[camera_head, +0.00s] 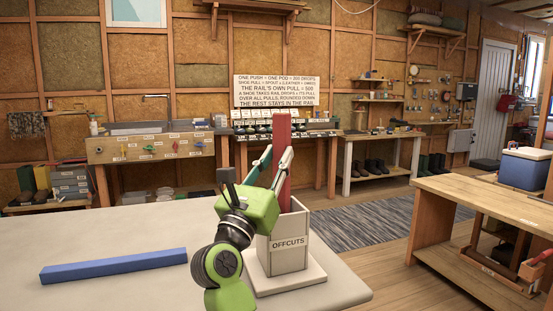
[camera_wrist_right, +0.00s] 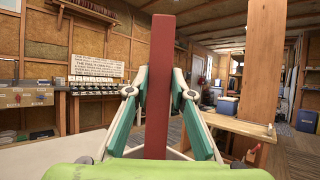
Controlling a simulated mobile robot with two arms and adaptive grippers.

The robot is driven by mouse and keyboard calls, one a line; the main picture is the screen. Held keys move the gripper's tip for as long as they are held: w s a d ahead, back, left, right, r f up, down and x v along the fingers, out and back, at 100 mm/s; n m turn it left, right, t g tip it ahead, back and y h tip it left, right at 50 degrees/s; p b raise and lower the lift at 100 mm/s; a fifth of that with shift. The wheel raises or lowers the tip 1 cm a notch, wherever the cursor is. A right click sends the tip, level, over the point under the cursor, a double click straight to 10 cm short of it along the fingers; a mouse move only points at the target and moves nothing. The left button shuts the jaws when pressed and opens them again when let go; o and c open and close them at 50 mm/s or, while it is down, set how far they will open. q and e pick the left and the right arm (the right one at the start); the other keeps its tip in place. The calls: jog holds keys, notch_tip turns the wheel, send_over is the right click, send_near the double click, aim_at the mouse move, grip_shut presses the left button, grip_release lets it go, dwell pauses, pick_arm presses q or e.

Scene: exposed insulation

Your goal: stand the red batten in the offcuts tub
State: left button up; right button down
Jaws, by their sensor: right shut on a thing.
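The red batten (camera_head: 283,133) stands upright, its upper part rising above the offcuts tub (camera_head: 283,256), a pale grey box labelled OFFCUTS near the right end of the white table. Its lower part runs down behind the gripper to the tub's mouth. The tub's front wall and my gripper hide its lower end, so I cannot tell whether it touches the bottom. My right gripper (camera_head: 279,153) is shut on the batten above the tub. In the right wrist view the batten (camera_wrist_right: 160,60) is upright between the two fingers (camera_wrist_right: 159,80). My left gripper is not in view.
A blue bar (camera_head: 114,266) lies on the white table (camera_head: 70,230) to the left. The table between it and the tub is clear. A grey rug (camera_head: 365,220) lies on the floor.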

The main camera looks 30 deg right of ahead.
dwell(0.3)
jog(key=c, duration=1.7)
grip_release()
jog(key=shift+s+a+f, duration=0.1)
jog(key=shift+a+f, duration=0.1)
jog(key=v, duration=0.7)
